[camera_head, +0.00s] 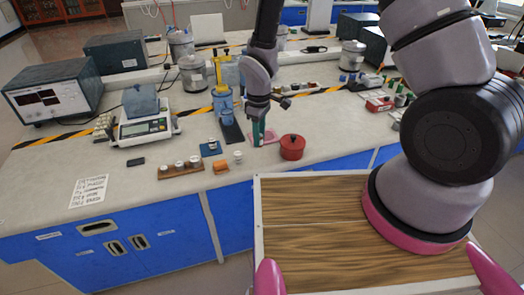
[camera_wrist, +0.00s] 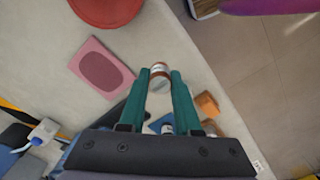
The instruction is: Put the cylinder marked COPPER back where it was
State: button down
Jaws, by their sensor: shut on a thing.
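My gripper (camera_head: 258,143) points down over the bench, its green fingers between the small orange block and the red pot. The fingers hide the held cylinder in the head view. A separate small pale cylinder (camera_head: 238,157) stands just left of my fingers. A blue pad (camera_head: 211,148) bears another small cylinder.
A red lidded pot (camera_head: 292,148) stands close right of my gripper. A pink mat (camera_wrist: 101,69) lies beside it. The orange block (camera_head: 221,167) is near the front edge. A balance (camera_head: 143,127) and a blue-and-yellow stand (camera_head: 223,101) are behind left.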

aim_at(259, 158)
jog(key=shift+f, duration=2.65)
jog(key=shift+f, duration=0.2)
jog(key=c, duration=0.6)
grip_release()
jog(key=shift+r, duration=0.1)
